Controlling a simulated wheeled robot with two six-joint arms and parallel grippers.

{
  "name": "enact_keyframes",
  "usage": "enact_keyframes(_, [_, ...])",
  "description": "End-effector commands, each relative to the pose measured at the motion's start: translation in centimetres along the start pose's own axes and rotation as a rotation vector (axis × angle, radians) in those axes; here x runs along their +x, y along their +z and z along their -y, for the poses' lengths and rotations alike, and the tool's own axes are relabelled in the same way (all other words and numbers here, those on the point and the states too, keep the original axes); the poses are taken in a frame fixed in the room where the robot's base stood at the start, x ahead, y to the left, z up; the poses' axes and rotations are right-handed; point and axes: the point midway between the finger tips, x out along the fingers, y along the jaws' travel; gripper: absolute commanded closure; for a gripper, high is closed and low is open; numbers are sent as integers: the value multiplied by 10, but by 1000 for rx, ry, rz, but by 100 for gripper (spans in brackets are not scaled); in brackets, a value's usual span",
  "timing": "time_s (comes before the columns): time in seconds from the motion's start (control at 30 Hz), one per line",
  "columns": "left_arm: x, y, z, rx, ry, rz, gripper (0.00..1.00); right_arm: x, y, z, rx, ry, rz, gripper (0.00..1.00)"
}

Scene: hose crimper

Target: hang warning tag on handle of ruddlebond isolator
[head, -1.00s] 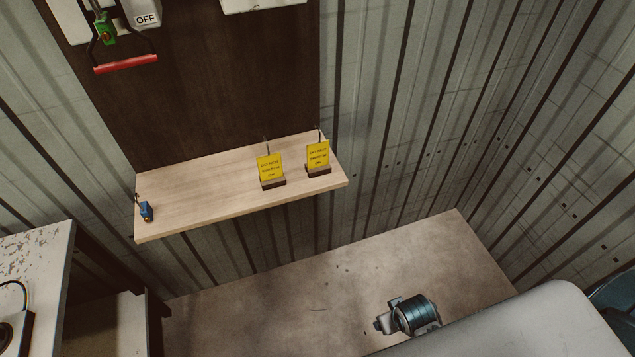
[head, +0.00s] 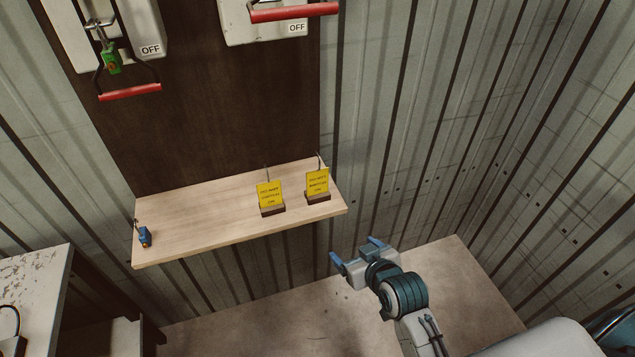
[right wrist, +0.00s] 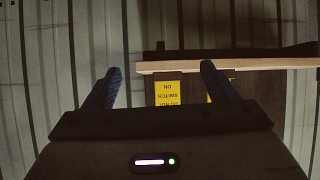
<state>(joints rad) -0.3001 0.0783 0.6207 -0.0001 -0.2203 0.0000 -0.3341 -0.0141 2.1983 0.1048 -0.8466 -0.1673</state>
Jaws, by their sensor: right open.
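Two yellow warning tags, a left one (head: 270,194) and a right one (head: 317,183), stand in small dark holders on a wooden shelf. Two grey isolators with red handles and OFF labels are on the dark board above: a left one (head: 150,30) and a right one (head: 235,22), cut by the top edge. No name is readable on either. My right gripper (head: 355,250) is open and empty, below and right of the shelf, apart from the tags. In the right wrist view a tag (right wrist: 167,92) shows upside down beyond the spread fingers. My left gripper is out of view.
A green padlock (head: 112,62) hangs on the left isolator. A small blue padlock (head: 144,237) lies at the shelf's (head: 195,215) left end. A worn white bench (head: 35,285) stands at lower left. Ribbed metal walls close in the right side.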

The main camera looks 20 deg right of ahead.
Motion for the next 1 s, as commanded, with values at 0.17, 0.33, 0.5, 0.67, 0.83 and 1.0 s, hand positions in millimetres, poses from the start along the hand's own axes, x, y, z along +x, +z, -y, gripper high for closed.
enact_keyframes(0.17, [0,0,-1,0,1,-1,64,35,-62,6,23,16,-269,20])
enact_keyframes(0.33, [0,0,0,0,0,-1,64,51,-108,8,44,51,-474,20])
enact_keyframes(0.5, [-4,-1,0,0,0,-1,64,59,-128,7,49,69,-546,20])
enact_keyframes(0.67, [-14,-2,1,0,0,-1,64,80,-144,5,50,69,-549,20])
enact_keyframes(0.83, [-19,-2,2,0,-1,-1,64,98,-152,3,49,70,-547,20])
enact_keyframes(1.0, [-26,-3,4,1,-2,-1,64,107,-159,4,50,69,-547,20])
